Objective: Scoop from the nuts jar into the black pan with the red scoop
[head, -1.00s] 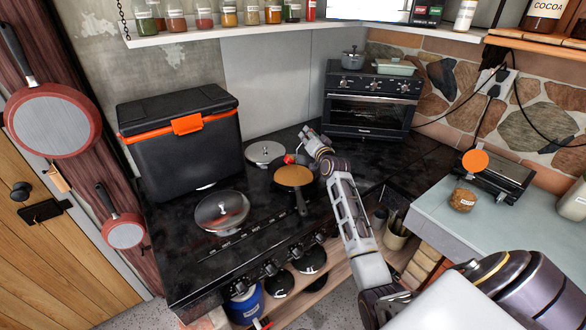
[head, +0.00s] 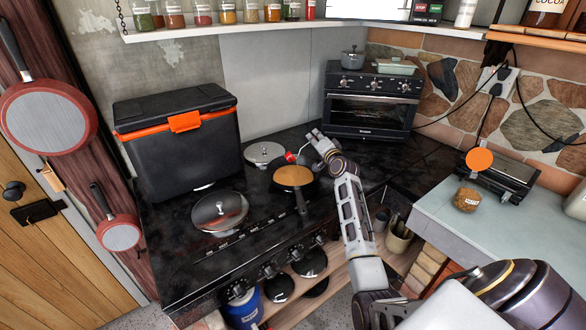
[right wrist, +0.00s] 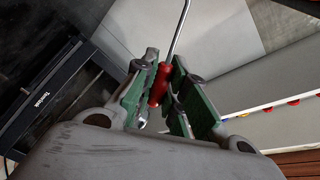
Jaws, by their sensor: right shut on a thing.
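The black pan (head: 303,199) sits on the dark stove top, with a tan-orange inside; whether that is a coating or contents I cannot tell. The nuts jar (head: 466,200) is probably the small brown jar with a pale label on the right counter. My right gripper (head: 308,151) is just behind the pan. In the right wrist view, my right gripper (right wrist: 160,98) is shut on the red handle of the scoop (right wrist: 159,85). Its metal shaft runs up out of the picture, hiding the scoop's bowl. My left gripper is not in view.
A lidded pan (head: 219,211) and a silver lid (head: 264,153) are on the stove. A black cooler (head: 180,150) stands at the left and a toaster oven (head: 367,102) behind. A black grill (head: 500,175) is near the jar. A spice shelf (head: 230,28) hangs above.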

